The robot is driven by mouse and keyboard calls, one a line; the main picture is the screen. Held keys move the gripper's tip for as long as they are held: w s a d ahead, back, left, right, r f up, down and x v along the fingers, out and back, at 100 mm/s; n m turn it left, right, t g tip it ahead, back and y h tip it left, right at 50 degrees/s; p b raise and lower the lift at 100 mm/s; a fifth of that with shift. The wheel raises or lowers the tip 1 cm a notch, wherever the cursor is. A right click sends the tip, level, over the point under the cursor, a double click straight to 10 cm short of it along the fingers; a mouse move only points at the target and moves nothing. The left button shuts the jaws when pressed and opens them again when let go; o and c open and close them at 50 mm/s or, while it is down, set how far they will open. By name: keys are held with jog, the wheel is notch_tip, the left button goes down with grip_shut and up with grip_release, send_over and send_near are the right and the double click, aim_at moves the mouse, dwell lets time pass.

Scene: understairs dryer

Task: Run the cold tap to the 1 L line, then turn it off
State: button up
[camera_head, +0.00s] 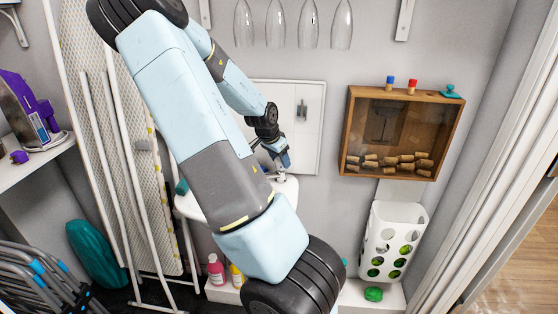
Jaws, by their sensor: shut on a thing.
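My gripper (281,160) is small in the view, at the middle, pointing down at a small pale metal tap (280,177) over a white basin (188,207). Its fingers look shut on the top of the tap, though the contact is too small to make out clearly. My arm hides most of the basin and its inside. I see no water stream, no measuring vessel and no 1 L line. Which side of the tap is cold cannot be told from this view.
A wooden glass-fronted box of corks (402,130) hangs at right, above a white holed bin (391,240). Wine glasses (308,25) hang at the top. An ironing board (130,160) leans left. Pink and yellow bottles (216,268) stand below the basin.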

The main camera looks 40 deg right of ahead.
jog(key=shift+m, duration=0.6)
jog(key=o, duration=1)
jog(key=shift+r, duration=0.1)
jog(key=shift+w+a+r, duration=0.1)
jog(key=shift+a+r, duration=0.05)
jog(key=shift+r, duration=0.1)
jog(key=v, duration=1.3)
jog(key=shift+w+f, duration=0.1)
jog(key=shift+w, duration=0.1)
